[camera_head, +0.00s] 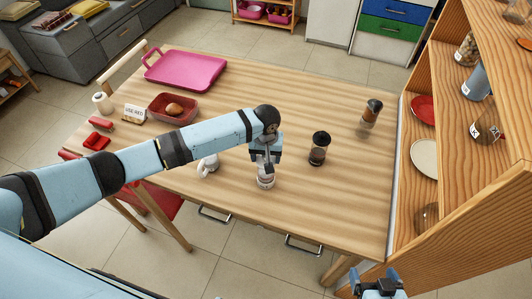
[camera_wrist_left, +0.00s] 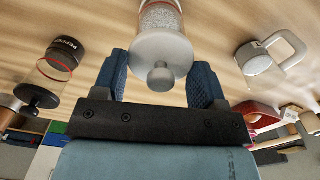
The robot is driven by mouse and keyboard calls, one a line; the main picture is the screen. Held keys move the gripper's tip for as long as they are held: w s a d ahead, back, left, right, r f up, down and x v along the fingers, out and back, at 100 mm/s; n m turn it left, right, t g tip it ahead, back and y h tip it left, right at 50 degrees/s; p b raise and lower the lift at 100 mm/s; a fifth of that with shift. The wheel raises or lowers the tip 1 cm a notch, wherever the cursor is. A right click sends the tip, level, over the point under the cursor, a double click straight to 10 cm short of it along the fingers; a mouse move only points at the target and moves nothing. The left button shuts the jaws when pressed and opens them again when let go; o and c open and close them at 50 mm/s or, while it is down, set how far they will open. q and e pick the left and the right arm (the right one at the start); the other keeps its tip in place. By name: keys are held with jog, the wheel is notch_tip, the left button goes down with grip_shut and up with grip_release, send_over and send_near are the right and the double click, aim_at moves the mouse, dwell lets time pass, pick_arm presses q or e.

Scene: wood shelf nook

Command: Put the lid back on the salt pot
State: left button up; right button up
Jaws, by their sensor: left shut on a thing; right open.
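The salt pot (camera_head: 265,183) is a small clear jar with white salt, standing upright near the front edge of the wooden table, under my left gripper (camera_head: 265,162). The pot (camera_wrist_left: 161,15) also shows in the left wrist view. The pale grey lid (camera_wrist_left: 160,47) with a round knob is between the fingers of my left gripper (camera_wrist_left: 160,82), which is shut on it. The lid lines up with the pot's mouth; I cannot tell whether it is fully seated. My right gripper (camera_head: 376,285) is open and empty at the bottom edge of the head view.
A pepper jar (camera_head: 318,148) with a black lid stands right of the pot. A brown shaker (camera_head: 371,112), pink tray (camera_head: 186,70) and red container (camera_head: 160,107) are further off. A wooden shelf (camera_head: 455,170) borders the table's right side.

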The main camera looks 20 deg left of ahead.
jog(key=shift+s+f, duration=0.1)
jog(key=shift+f, duration=0.2)
jog(key=shift+d+r, duration=0.1)
jog(key=shift+r, duration=0.05)
pick_arm(q)
jog(key=shift+p, duration=0.65)
pick_arm(e)
jog(key=shift+r, duration=0.7)
pick_arm(q)
jog(key=shift+p, duration=0.55)
pick_arm(e)
jog(key=shift+r, duration=0.55)
jog(key=shift+f, duration=0.15)
pick_arm(q)
jog(key=shift+f+p, duration=0.2)
jog(key=shift+p, duration=0.7)
pick_arm(e)
jog(key=shift+r, duration=0.95)
pick_arm(q)
jog(key=o, duration=1)
